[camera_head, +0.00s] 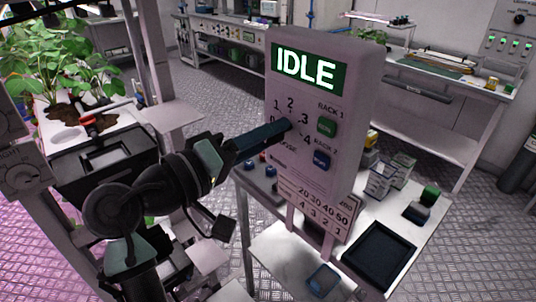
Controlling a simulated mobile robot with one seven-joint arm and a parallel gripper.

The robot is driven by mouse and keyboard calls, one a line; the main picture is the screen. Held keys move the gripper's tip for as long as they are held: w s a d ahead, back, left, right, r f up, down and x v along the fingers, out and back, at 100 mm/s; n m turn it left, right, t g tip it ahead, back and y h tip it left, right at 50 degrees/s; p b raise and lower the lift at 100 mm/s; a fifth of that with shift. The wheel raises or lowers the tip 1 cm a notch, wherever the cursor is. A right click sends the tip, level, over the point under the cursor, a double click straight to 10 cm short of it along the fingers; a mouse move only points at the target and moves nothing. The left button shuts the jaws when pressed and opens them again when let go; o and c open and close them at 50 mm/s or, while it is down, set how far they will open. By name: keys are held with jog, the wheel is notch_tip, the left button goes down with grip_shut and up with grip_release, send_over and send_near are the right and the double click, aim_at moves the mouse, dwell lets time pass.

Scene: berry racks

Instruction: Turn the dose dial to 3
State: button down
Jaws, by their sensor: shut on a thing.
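The upright grey control panel (325,65) stands on the white table, with a green screen (305,68) reading IDLE. Its dose dial has the numbers 1, 2, 3 and 4 showing around it; the lowest left mark is partly covered. My gripper (284,128) reaches in from the left and is shut on the dose dial. The fingers hide most of the dial, so I cannot tell where its pointer stands. A green button (327,126) by RACK 1 and a blue button (321,160) by RACK 2 sit right of the dial.
A number chart (318,208) is below the panel. A black tray (379,256) and small boxes (380,181) are on the table to the right. Leafy plants (60,60) stand at the left. A bench (440,75) is behind at right.

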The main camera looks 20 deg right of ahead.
jog(key=m+b, duration=0.1)
jog(key=b, duration=0.1)
jog(key=m+b, duration=0.2)
jog(key=shift+f+m, duration=0.3)
jog(key=m+b, duration=0.2)
jog(key=shift+r+m, duration=0.15)
jog(key=shift+m, duration=0.15)
jog(key=shift+r+b, duration=0.1)
jog(key=shift+b, duration=0.3)
jog(key=c, duration=0.5)
grip_release()
jog(key=b+v, duration=0.1)
jog(key=v, duration=1.2)
jog(key=shift+r, duration=0.1)
